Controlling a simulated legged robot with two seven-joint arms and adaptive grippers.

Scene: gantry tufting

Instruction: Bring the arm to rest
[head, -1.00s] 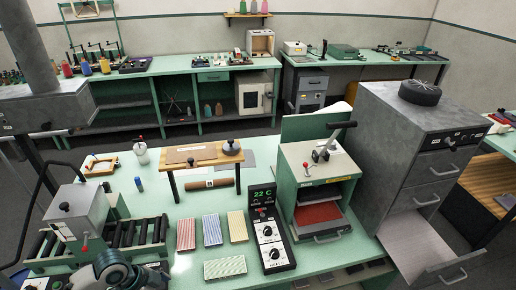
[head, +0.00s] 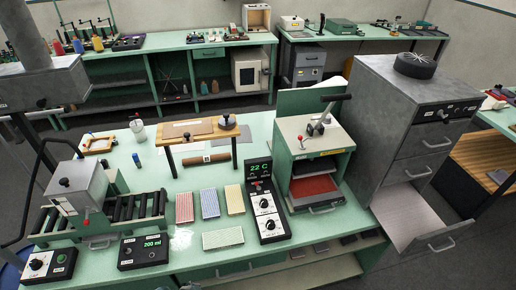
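Neither of my grippers shows in the head view now. No arm stands over the green workbench (head: 190,262). Several striped blocks lie flat on it: a red one (head: 184,208), a blue one (head: 210,203), a yellow one (head: 234,199) and a pale green one (head: 222,238). A control box (head: 266,214) with a display reading 22 C stands to their right.
A roller machine (head: 90,200) stands at the left. A green press (head: 315,165) with a red bed stands at the right. A grey cabinet (head: 408,130) has its lower drawer (head: 420,215) pulled out. A small raised stand (head: 200,138) is at the bench's back.

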